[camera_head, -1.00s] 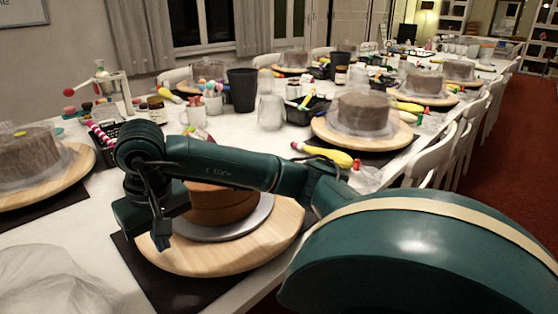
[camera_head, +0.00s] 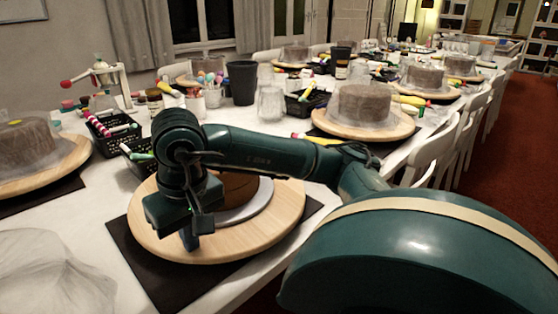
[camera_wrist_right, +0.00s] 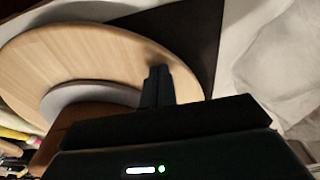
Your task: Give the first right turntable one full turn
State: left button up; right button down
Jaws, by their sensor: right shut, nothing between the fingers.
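The near turntable (camera_head: 262,238) is a round light-wood disc on a black mat. It bears a grey board (camera_head: 255,208) and a brown cake (camera_head: 240,187), partly hidden behind my right arm. My right gripper (camera_head: 192,240) points down with its fingers shut and empty, over the front-left part of the wooden disc, outside the grey board. In the right wrist view the shut fingers (camera_wrist_right: 157,90) are over the bare wood (camera_wrist_right: 85,55) near its edge. I cannot tell whether the tips touch the wood. My left gripper is not in view.
A covered cake on a turntable (camera_head: 45,175) stands at left, another (camera_head: 365,130) behind right. Black baskets (camera_head: 110,130), a dark cup (camera_head: 242,82) and a clear glass (camera_head: 271,104) stand behind. Crumpled clear plastic (camera_head: 50,275) lies at front left; the black mat (camera_head: 170,285) is bare in front.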

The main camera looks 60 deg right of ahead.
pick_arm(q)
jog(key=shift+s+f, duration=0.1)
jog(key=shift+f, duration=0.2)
